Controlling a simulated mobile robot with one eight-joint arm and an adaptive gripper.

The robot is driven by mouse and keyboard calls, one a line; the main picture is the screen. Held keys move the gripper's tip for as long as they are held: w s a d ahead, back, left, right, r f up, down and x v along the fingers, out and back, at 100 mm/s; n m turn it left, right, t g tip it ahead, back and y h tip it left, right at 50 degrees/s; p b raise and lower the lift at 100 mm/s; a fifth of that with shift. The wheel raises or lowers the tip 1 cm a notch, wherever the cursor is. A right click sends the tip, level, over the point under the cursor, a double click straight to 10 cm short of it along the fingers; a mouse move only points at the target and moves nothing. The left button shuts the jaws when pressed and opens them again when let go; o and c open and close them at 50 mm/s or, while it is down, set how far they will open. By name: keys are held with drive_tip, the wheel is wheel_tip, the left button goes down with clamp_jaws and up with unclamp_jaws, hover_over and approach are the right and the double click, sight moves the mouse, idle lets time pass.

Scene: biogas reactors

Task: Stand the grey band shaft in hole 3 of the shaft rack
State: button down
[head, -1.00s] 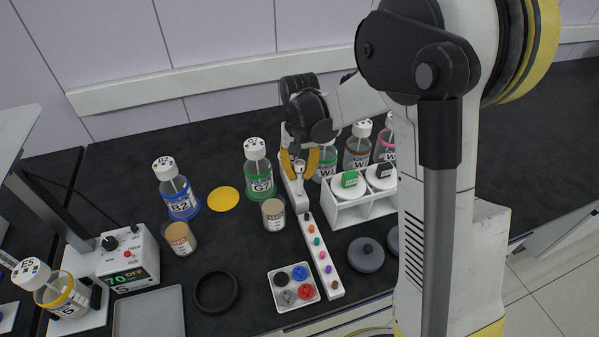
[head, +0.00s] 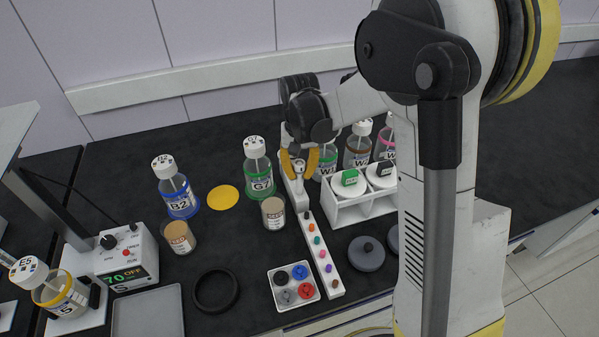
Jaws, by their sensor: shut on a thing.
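My gripper (head: 300,163), with yellow-orange fingers, points down over the far end of a narrow white rack (head: 303,197) in the middle of the bench. Its fingers are shut on a small pale grey piece (head: 299,166), seemingly the top of the grey band shaft. The shaft's band and lower end are too small or hidden to make out. The rack's holes and their numbers cannot be read, and I cannot tell whether the shaft is inside a hole. A white strip with several coloured pegs (head: 318,241) runs from the rack toward the front edge.
Bottle G7 (head: 260,178) and a brown-filled jar (head: 273,213) stand close left of the rack. A white holder (head: 352,209) with green-labelled and black-labelled lids and several W bottles (head: 357,152) stand right. A tray of coloured discs (head: 279,293) sits in front. My arm hides the right side.

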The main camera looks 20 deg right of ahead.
drive_tip(key=shift+f, duration=0.1)
drive_tip(key=c, duration=1.3)
unclamp_jaws()
wheel_tip(320, 180, up, 12)
drive_tip(key=shift+r, duration=0.1)
wheel_tip(320, 180, up, 6)
drive_tip(key=p, duration=0.4)
drive_tip(key=shift+p, duration=0.3)
